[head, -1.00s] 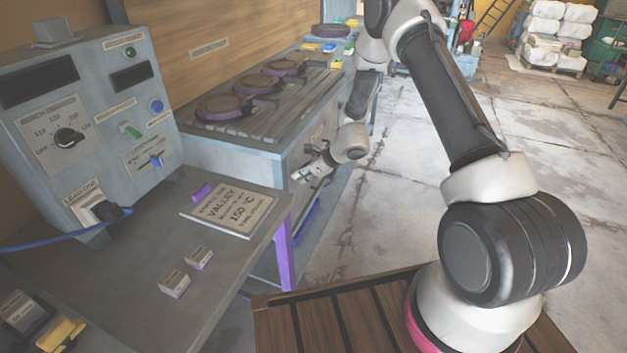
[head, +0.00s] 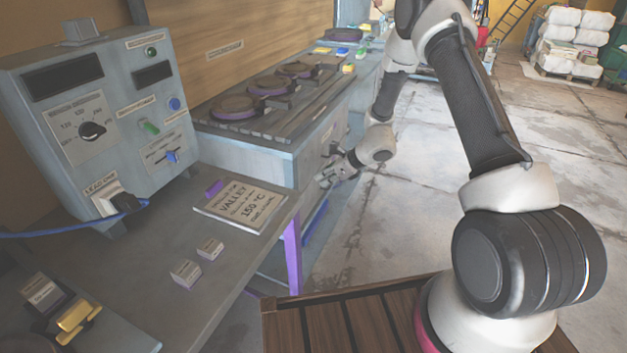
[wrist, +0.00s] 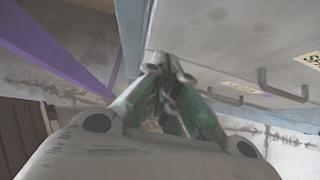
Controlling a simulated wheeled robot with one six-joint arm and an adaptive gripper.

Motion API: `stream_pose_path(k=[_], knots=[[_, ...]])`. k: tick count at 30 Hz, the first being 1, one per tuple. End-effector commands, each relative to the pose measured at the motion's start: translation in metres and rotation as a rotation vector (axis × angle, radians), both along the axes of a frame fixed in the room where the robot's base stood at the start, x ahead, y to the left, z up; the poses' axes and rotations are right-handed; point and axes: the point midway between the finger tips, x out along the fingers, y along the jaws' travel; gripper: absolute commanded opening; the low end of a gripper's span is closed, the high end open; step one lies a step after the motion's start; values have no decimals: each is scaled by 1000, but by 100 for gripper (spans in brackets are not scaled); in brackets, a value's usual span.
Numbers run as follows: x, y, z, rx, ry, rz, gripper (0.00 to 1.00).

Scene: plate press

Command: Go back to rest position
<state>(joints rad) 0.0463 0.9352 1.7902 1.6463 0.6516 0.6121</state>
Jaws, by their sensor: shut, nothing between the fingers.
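My gripper (head: 322,180) shows small in the head view, at the front side of the grey press bench (head: 250,152), beside its face and below its top. It also fills the lower middle of the wrist view (wrist: 168,68), where its fingertips come together with nothing between them. In the wrist view a grey panel (wrist: 235,35) with dark handles lies just beyond and to the right of the fingertips. I cannot tell whether the fingers touch it. My arm is folded down from the upper right of the head view.
A control box (head: 95,120) with a dial and switches stands on the grey table (head: 235,255) at left. A sign reading Valley 150 °C (head: 240,204) and small labelled blocks (head: 186,273) lie there. A purple leg (head: 292,255) stands below.

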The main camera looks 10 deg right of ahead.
Motion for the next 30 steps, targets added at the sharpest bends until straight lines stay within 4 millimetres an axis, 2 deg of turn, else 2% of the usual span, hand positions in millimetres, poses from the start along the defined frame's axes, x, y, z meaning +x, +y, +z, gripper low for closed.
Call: stream_pose_path(k=[1,3,9,14,17,20,22,25,30], knots=[[-3,-8,13,-1,-6,-1,0],[-10,-18,24,0,-6,-2,0],[-26,-40,50,-1,-3,-1,0],[-32,-48,59,-6,-9,9,0],[-39,-48,61,-29,-49,96,0],[-72,-48,52,-69,-65,271,0],[-101,-51,51,-97,-76,415,0],[-142,-61,75,-151,-134,657,0],[-195,-82,126,-247,-241,1002,0]])
